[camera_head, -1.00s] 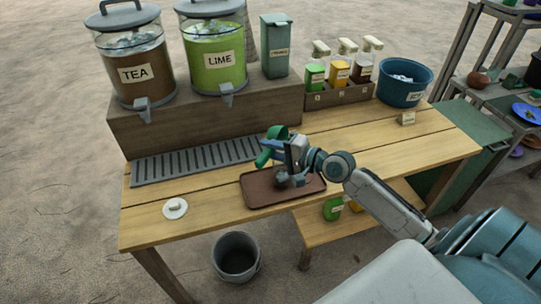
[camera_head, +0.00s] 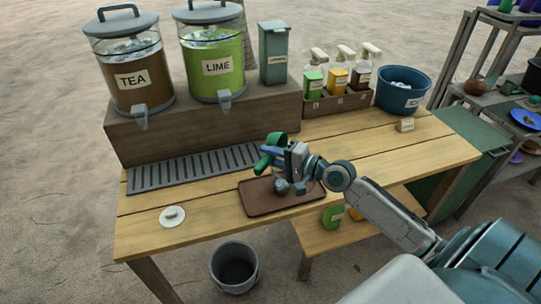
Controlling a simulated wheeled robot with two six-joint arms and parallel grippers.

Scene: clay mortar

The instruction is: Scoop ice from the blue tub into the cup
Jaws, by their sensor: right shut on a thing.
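My right gripper (camera_head: 284,158) is over the brown tray (camera_head: 255,203). It is shut on a green thing (camera_head: 265,162), partly hidden by the fingers; I cannot tell whether this is the scoop or the cup. A small grey shape (camera_head: 282,187) shows just below the gripper, against the tray; whether it touches the tray is unclear. No other cup can be made out. My left gripper is out of view.
TEA (camera_head: 131,80) and LIME (camera_head: 217,67) dispensers and a grey-green bin (camera_head: 273,53) stand on a raised wooden block. A bottle rack (camera_head: 338,104) is left of the tub. A slotted drip grate (camera_head: 195,171) and a white disc (camera_head: 172,216) lie left of the tray. The table's right part is mostly clear.

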